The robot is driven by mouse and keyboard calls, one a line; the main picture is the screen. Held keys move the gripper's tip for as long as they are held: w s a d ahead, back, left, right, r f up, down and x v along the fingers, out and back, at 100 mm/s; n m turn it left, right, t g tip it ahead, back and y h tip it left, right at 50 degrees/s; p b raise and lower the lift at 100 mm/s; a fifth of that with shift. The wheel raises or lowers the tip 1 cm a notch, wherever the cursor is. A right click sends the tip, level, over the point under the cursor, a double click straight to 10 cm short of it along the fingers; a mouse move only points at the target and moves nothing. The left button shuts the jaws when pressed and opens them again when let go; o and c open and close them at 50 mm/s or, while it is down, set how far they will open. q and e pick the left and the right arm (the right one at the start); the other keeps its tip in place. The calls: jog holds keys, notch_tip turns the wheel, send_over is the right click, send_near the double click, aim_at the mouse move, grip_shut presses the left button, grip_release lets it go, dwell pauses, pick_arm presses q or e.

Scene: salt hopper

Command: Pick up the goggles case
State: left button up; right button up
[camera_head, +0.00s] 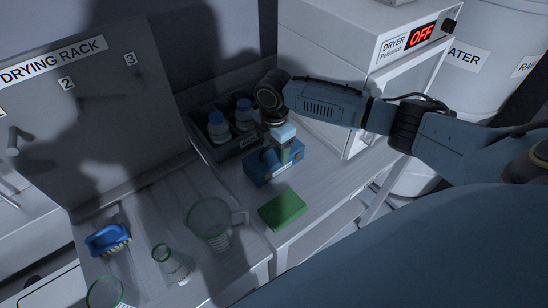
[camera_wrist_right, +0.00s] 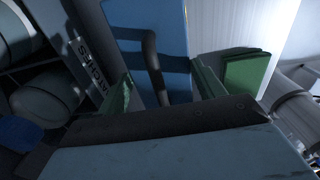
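The goggles case, a blue box (camera_head: 262,172) with a dark handle, sits on the bench in the head view, in front of a dark crate of bottles. My right gripper (camera_head: 284,147) points down over it and hides part of its top. In the right wrist view the blue case (camera_wrist_right: 180,25) lies ahead, its dark handle (camera_wrist_right: 152,62) between my right gripper's two green fingertips (camera_wrist_right: 160,88). The fingers are apart, with gaps on both sides of the handle. I cannot tell whether either finger touches the case. My left gripper is not in view.
A dark crate (camera_head: 240,148) with white, blue-capped bottles stands behind the case. A green block (camera_head: 283,210) lies in front. A glass jug (camera_head: 209,220), a flask (camera_head: 170,262) and a blue brush (camera_head: 108,239) stand left. The dryer (camera_head: 330,100) is behind my right arm.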

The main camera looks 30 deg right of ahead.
jog(key=shift+r, duration=0.1)
jog(key=c, duration=0.9)
